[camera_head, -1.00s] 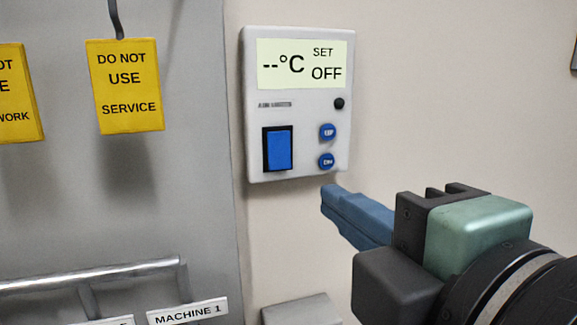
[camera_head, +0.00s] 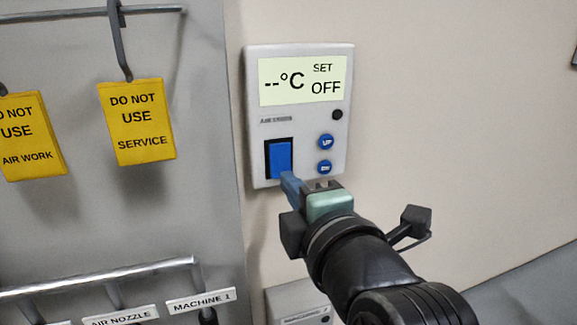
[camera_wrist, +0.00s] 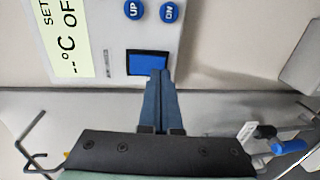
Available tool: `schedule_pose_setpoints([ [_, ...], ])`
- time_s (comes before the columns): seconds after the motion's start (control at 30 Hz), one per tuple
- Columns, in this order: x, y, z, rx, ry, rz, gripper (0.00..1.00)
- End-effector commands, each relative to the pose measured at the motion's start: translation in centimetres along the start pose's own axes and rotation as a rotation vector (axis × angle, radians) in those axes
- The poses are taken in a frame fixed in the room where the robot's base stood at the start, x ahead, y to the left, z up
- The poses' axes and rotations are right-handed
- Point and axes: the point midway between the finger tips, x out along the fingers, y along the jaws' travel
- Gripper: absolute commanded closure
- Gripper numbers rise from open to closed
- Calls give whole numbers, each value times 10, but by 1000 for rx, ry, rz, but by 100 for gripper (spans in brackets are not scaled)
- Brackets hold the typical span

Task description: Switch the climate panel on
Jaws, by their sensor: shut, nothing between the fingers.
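The climate panel (camera_head: 300,118) is a pale box on the wall. Its screen (camera_head: 300,80) reads "--°C", "SET" and "OFF". A blue rocker switch (camera_head: 280,157) in a black frame sits at its lower left; it also shows in the wrist view (camera_wrist: 146,64). Round blue buttons marked UP (camera_head: 326,142) and DN (camera_head: 324,167) are to the right of the switch. My gripper (camera_head: 287,178) is shut and empty, its blue fingertips at the lower edge of the switch. In the wrist view the fingertips (camera_wrist: 158,74) overlap the switch's edge; I cannot tell whether they touch it.
Yellow "DO NOT USE" tags (camera_head: 137,122) hang from hooks on a grey board at the left. A rail (camera_head: 95,278) with labels such as "MACHINE 1" (camera_head: 201,302) runs below them. A grey box (camera_head: 298,302) is under the panel.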

Motion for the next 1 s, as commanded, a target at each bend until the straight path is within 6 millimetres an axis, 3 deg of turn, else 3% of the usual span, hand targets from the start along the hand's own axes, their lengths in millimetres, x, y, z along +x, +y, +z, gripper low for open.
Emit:
schedule_pose_setpoints([
  [0.2,16,1,0,2,1,0,100],
  [0.77,22,-7,0,0,0,44,100],
  [1.0,21,-1,0,2,0,44,100],
])
